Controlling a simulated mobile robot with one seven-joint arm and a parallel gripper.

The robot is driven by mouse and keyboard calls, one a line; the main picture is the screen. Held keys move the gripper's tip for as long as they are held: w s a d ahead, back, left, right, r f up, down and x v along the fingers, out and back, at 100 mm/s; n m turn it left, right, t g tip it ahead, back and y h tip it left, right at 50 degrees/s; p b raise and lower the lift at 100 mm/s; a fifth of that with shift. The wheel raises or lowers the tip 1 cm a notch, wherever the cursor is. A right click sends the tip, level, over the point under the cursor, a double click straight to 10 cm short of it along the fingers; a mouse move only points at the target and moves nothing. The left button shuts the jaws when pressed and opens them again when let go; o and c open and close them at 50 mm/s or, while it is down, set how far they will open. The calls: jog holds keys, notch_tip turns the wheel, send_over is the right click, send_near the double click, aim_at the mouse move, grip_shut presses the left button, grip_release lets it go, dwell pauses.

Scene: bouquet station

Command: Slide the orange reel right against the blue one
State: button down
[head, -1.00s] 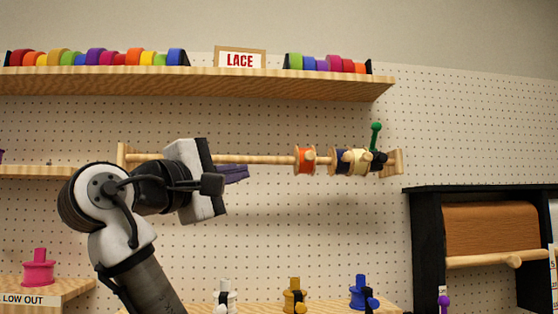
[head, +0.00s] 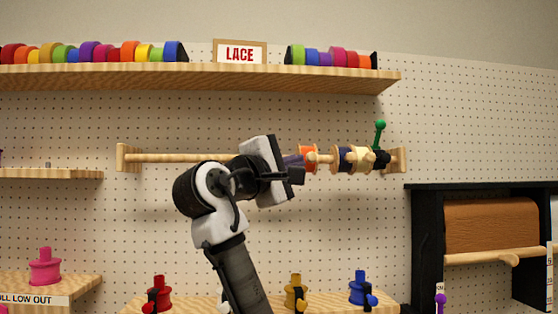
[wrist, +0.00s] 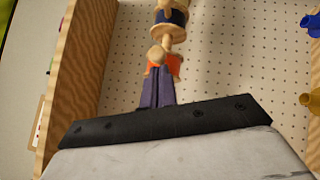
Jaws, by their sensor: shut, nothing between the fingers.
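The orange reel (head: 309,155) hangs on a horizontal wooden rod (head: 180,158). The blue reel (head: 345,158) is to its right on the same rod, with a short gap between them. My gripper (head: 296,160) is shut and empty, its dark purple fingers at the left side of the orange reel; I cannot tell whether they touch it. In the wrist view, the shut fingertips (wrist: 158,82) point at the orange reel (wrist: 175,66) and partly hide it. The blue reel (wrist: 175,17) is beyond it, near the top edge.
A cream reel (head: 360,158) and a black clamp with a green handle (head: 380,140) sit right of the blue reel. A shelf of coloured rolls (head: 200,78) runs above. A black-framed brown roll holder (head: 490,230) stands lower right. The rod's left stretch is clear.

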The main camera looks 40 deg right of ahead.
aim_at(316, 163)
dwell(0.3)
jog(key=s+d, duration=0.1)
jog(key=d, duration=0.1)
jog(key=s+d, duration=0.1)
jog(key=shift+s+d, duration=0.1)
jog(key=shift+d, duration=0.25)
